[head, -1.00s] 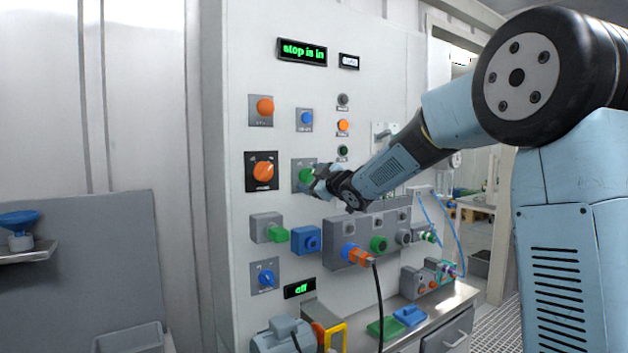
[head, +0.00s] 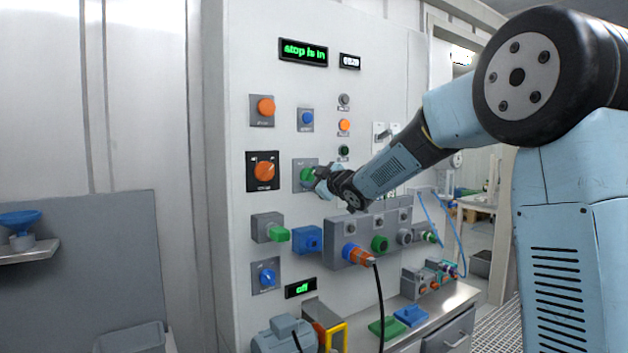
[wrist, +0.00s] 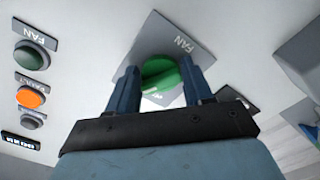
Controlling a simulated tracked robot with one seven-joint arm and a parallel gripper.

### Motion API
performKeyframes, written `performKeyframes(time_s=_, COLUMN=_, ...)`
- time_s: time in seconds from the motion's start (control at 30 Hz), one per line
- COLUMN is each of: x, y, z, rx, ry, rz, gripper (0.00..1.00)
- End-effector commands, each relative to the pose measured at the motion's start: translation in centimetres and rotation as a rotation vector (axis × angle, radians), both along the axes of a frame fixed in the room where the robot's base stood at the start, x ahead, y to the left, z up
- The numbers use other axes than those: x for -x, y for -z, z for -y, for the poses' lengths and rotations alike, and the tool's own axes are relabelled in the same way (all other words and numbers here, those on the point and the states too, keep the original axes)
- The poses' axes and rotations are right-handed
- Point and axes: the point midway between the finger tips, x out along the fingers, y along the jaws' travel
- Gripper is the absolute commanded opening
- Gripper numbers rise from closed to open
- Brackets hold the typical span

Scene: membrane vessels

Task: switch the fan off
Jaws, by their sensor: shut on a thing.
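The fan switch is a green rotary knob (wrist: 160,74) on a grey plate marked FAN (wrist: 172,48) in the wrist view. In the head view the knob (head: 307,175) is partly hidden behind my gripper. My gripper (wrist: 158,80) is shut on the knob, with one blue finger on each side of it. In the head view my gripper (head: 322,180) reaches the panel from the right. A round dark green button (wrist: 31,56) with its own FAN label sits to the left in the wrist view.
An orange rotary knob (head: 264,171) is left of the fan knob. A blue button (head: 306,118) is above it, and a grey socket box (head: 345,243) with plugs and a hanging cable is below. A display (head: 303,51) reads "stop is in"; a lower one (head: 300,288) reads "off".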

Motion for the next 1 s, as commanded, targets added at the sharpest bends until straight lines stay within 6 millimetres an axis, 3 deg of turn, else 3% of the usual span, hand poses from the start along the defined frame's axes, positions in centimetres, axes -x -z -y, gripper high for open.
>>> performKeyframes(time_s=0.37, x=-0.03, y=0.03, z=-0.06, rx=0.156, ry=-0.001, rz=0.103, gripper=0.20)
performKeyframes(time_s=1.0, x=-0.03, y=-0.06, z=-0.13, rx=0.642, ry=-0.003, rz=0.427, gripper=0.20)
